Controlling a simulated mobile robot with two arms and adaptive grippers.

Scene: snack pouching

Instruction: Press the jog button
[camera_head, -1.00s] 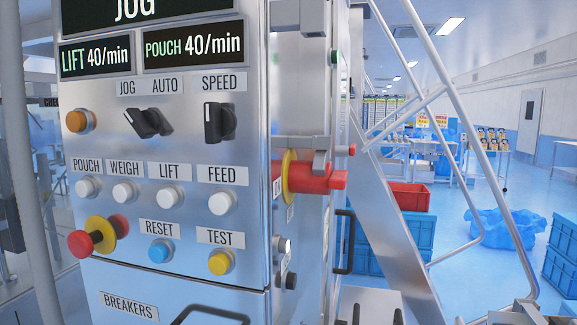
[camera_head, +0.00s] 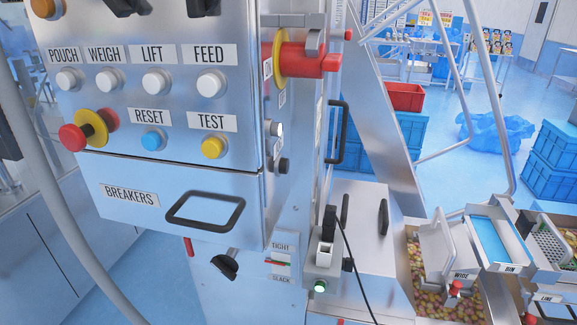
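The metal control panel (camera_head: 180,180) fills the left of the head view. No button labelled JOG can be read in it now. A black selector knob (camera_head: 127,5) is cut off at the top edge. White buttons sit under the labels POUCH (camera_head: 67,80), WEIGH (camera_head: 108,80), LIFT (camera_head: 156,82) and FEED (camera_head: 211,83). A blue RESET button (camera_head: 153,140) and a yellow TEST button (camera_head: 213,147) are below them. A small green button (camera_head: 320,287) is low on the machine, right of the TIGHT and SLACK labels. Neither of my grippers is in view.
A red emergency-stop knob (camera_head: 73,137) sticks out at the panel's left. A red rotary handle (camera_head: 305,61) projects from its right side. A black handle (camera_head: 205,211) is on the BREAKERS door. Snack-filled bins (camera_head: 490,240) stand lower right. Blue crates (camera_head: 395,140) stand behind.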

